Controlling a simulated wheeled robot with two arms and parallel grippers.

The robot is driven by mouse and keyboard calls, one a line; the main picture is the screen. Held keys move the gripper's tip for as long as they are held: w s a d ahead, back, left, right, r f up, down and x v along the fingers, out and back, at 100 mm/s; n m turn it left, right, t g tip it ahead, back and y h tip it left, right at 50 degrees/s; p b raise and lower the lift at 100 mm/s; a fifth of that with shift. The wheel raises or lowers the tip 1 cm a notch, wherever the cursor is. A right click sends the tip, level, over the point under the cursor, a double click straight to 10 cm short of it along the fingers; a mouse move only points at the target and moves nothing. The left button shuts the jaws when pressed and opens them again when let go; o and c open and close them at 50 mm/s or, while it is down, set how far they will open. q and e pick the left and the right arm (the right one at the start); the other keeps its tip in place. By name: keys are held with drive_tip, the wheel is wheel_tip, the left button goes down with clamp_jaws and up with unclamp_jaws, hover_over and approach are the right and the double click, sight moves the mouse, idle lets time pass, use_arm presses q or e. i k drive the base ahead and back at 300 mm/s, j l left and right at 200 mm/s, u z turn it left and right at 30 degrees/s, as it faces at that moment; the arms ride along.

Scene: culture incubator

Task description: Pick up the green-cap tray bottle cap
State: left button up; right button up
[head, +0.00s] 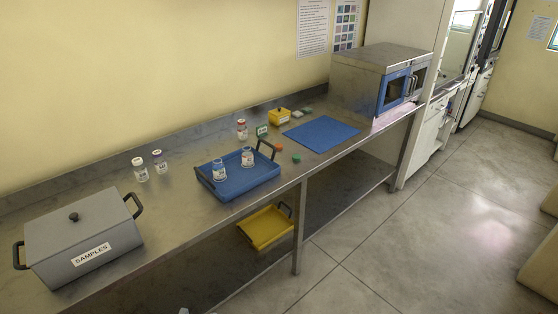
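A small green cap (296,158) lies on the metal bench, just right of the blue tray (262,181). An orange cap (279,147) lies close behind it, apart from it. Two clear bottles with white labels stand upright in the blue tray: a left bottle (219,170) and a right bottle (247,157). Their tops seem to be without caps, but they are too small to be sure. Neither of my grippers is in view.
A grey SAMPLES box (105,232) stands at the bench's left end. Two bottles stand behind it, another (242,129) behind the tray. A blue mat (322,133), yellow box (279,117) and steel incubator (375,78) are at right. A yellow tray (266,228) is on the lower shelf.

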sight(295, 157)
drive_tip(key=i+l+u, duration=0.15)
drive_tip(key=i+l, duration=0.7)
drive_tip(key=i, duration=0.05)
